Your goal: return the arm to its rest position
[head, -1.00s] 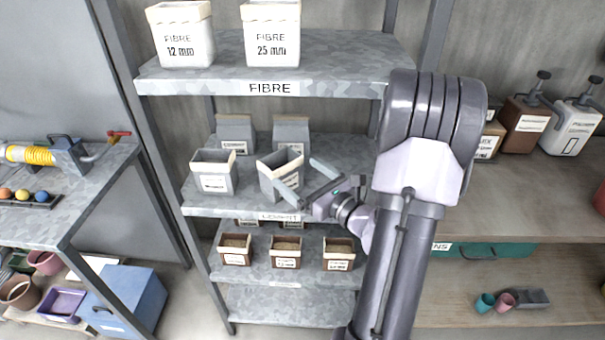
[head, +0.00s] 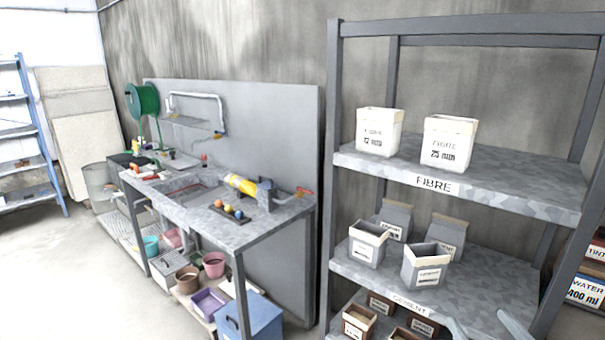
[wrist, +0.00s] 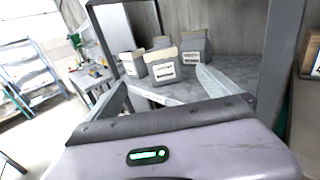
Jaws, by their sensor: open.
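My gripper (head: 478,322) shows only as two grey fingertips at the bottom edge of the head view, below and right of the cement boxes. In the wrist view my gripper (wrist: 161,78) has its fingers spread wide with nothing held between them. An open grey cement box (head: 425,267) stands at the front of the middle shelf (head: 480,290); it also shows in the wrist view (wrist: 163,72), beyond the fingers and apart from them. Another open cement box (head: 367,246) stands to its left. The rest of my arm is out of the head view.
Two fibre boxes (head: 378,132) (head: 448,143) stand on the top shelf (head: 510,185). A shelf post (head: 334,180) rises at the rack's left. A workbench (head: 265,232) with a yellow-barrelled tool (head: 240,184) and coloured balls stands further left. Open floor (head: 60,275) lies at far left.

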